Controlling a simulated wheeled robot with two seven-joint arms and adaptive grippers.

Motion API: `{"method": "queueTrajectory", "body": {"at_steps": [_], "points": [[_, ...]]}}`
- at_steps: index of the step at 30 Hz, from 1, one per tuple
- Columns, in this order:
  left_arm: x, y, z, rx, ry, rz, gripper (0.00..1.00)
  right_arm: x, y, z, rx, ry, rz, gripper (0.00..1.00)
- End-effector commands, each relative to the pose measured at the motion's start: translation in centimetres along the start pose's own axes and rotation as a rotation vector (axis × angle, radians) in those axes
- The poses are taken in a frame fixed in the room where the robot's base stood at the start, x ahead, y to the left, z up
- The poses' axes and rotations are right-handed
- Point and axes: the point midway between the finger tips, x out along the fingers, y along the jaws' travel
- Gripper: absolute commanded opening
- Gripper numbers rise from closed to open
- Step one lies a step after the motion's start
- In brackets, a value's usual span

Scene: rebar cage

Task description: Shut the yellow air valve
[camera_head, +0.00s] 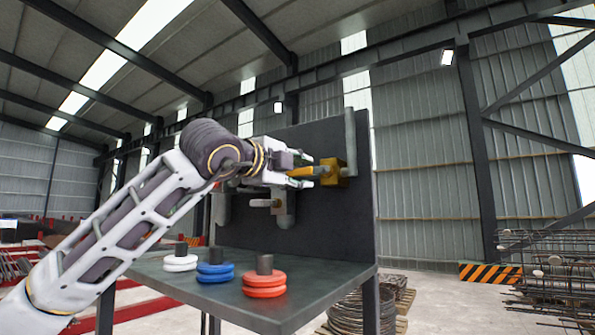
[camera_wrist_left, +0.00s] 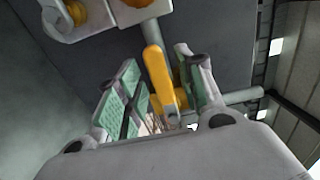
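The yellow air valve (camera_head: 342,171) is mounted at the right edge of a dark upright panel (camera_head: 330,225), beside a grey vertical pipe. Its yellow lever (camera_head: 308,171) points left, toward my left gripper (camera_head: 302,170). In the left wrist view the lever (camera_wrist_left: 157,75) reaches up between the two green-padded fingers of my left gripper (camera_wrist_left: 162,95). The fingers are apart, with some gap showing beside the lever, so the gripper looks open around it. Part of the valve body is hidden behind the fingers in the wrist view. My right gripper is not in view.
A dark table (camera_head: 225,292) below the panel bears white (camera_head: 180,263), blue (camera_head: 215,273) and red (camera_head: 264,286) disc stacks. A grey fitting with a tan handle (camera_head: 262,203) sits on the panel just below my left gripper. Rebar (camera_head: 555,275) lies at right.

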Motion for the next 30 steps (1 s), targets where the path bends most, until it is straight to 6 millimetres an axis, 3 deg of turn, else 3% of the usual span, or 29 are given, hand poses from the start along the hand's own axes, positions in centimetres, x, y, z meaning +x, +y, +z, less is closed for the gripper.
{"method": "queueTrajectory", "body": {"at_steps": [3, 12, 30], "points": [[0.0, 0.03, -0.01, 0.0, 0.0, 0.0, 0.35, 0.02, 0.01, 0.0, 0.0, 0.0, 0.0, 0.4], [-0.02, 0.04, -0.02, 0.0, 0.0, 0.001, 0.0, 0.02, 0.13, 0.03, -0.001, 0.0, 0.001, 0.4], [0.02, 0.03, -0.11, 0.037, 0.001, 0.003, 0.0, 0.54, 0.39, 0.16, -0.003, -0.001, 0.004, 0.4]]}}
